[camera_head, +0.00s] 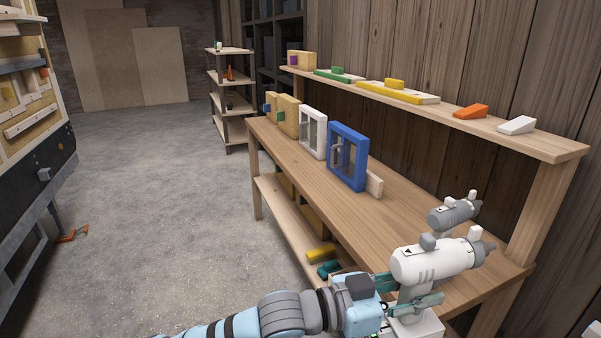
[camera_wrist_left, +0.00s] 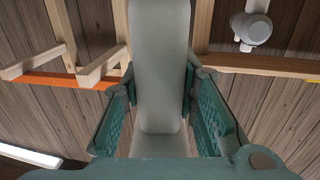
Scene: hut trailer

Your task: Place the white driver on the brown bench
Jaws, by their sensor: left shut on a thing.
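The white driver (camera_head: 432,262) is upright at the lower right of the head view, its grey chuck pointing right. My left gripper (camera_head: 415,297) is shut around its handle, with green fingers on either side. In the left wrist view the pale handle (camera_wrist_left: 158,60) stands between the two fingers (camera_wrist_left: 160,110). The brown bench (camera_head: 335,205) runs from the middle to the lower right. The driver appears in front of or over the bench's near end; whether its base touches anything I cannot tell. My right gripper is not in view.
A grey driver (camera_head: 450,212) stands on the bench behind the white one. A blue framed window (camera_head: 347,157), a white one (camera_head: 312,133) and wooden blocks stand further along. An upper shelf (camera_head: 530,139) holds an orange block (camera_head: 470,112) and others. Bare bench top lies between window and drivers.

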